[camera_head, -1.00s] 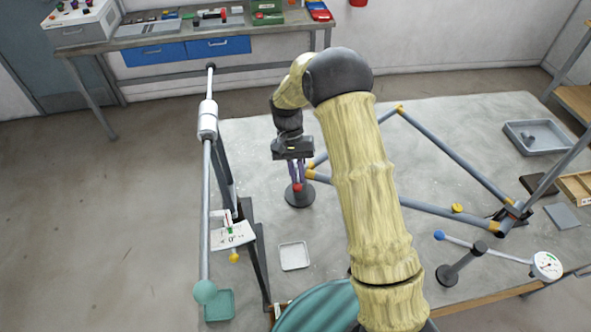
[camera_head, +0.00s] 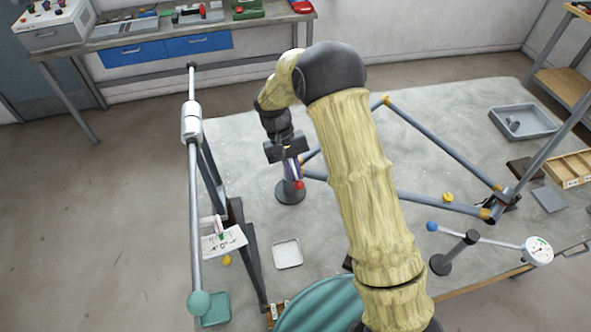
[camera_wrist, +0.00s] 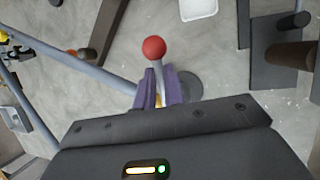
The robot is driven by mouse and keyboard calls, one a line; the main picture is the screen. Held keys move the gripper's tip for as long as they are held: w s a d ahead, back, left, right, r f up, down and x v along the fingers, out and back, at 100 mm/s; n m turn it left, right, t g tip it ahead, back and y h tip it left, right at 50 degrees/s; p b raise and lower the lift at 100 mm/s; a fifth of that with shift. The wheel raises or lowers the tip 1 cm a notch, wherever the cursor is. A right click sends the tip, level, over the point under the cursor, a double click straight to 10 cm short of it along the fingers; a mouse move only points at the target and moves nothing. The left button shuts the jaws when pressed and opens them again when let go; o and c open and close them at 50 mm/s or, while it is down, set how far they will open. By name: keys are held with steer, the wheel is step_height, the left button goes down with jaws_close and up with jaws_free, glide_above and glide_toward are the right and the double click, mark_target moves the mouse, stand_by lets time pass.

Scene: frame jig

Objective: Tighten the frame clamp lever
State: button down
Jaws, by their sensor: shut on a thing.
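My gripper (camera_head: 292,170) has purple fingers and is shut on the frame clamp lever, whose red ball knob (camera_head: 299,185) shows just past the fingertips. In the wrist view the lever's red knob (camera_wrist: 154,48) sticks out beyond the two fingers (camera_wrist: 158,88), with its pale stem running between them. The clamp stands by a dark round base (camera_head: 290,192) at the left corner of the grey tube frame (camera_head: 440,147). The gripper and my arm hide most of the clamp body and part of the frame.
A small white tray (camera_head: 287,254) lies in front of the clamp. A dial gauge (camera_head: 538,250) and a grey tray (camera_head: 523,122) are at right.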

steer(key=shift+w+r, duration=0.15)
steer(key=shift+w, duration=0.05)
steer(key=c, duration=1.5)
jaws_free()
steer(key=shift+s, duration=0.1)
steer(key=b+v, duration=0.2)
steer(key=v, duration=1.5)
steer(key=shift+a+r+b, duration=0.1)
steer(key=shift+a+b, duration=0.05)
steer(key=shift+b, duration=0.25)
